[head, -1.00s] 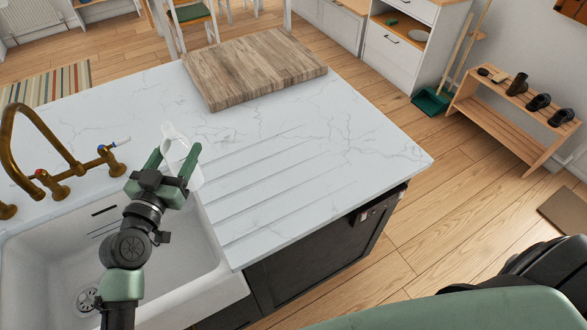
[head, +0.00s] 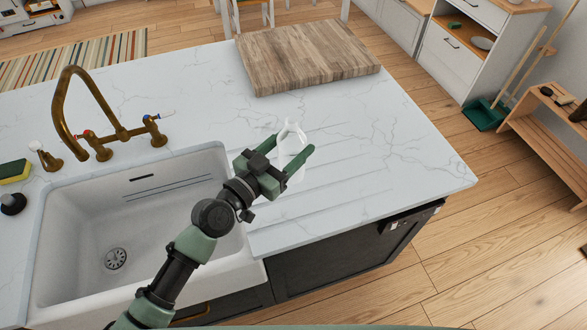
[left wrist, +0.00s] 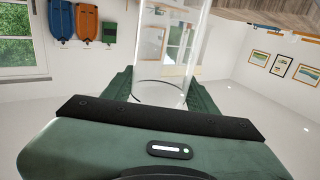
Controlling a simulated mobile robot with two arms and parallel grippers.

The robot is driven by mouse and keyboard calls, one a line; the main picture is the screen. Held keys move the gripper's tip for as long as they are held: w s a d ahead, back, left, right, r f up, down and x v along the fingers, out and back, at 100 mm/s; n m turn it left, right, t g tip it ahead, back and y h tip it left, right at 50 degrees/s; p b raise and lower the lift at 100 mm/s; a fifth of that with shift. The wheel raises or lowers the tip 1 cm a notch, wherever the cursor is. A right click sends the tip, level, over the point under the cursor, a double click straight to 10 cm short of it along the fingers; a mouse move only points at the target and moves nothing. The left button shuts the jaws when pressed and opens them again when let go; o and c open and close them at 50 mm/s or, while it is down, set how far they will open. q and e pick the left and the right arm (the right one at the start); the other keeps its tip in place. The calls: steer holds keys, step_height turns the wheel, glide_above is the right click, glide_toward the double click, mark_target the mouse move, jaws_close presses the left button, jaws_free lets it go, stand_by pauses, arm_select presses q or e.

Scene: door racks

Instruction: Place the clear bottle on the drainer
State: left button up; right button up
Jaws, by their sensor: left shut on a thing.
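The clear bottle (head: 293,140) is see-through with a narrower top. In the left wrist view the clear bottle (left wrist: 173,50) stands between the two green fingers (left wrist: 160,90). The drainer (head: 345,180) is the grooved part of the white marbled counter, right of the sink. The bottle's lower part is hidden behind the gripper, and I cannot tell whether it touches the counter. My right gripper is not in view.
A white sink (head: 60,235) with a brass tap (head: 95,130) lies left of the drainer. A wooden chopping board (head: 305,57) lies behind it. A yellow-green sponge (head: 14,171) sits at the far left. The drainer's right side is clear up to the counter edge.

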mark_target(291, 156)
arm_select(q)
step_height(291, 156, down, 4)
steer(key=shift+w+r+b, duration=0.1)
steer(key=shift+b, duration=0.65)
step_height(291, 156, down, 5)
steer(key=b, duration=0.3)
steer(key=shift+b, duration=0.3)
steer(key=shift+r, duration=0.1)
steer(key=o, duration=1.7)
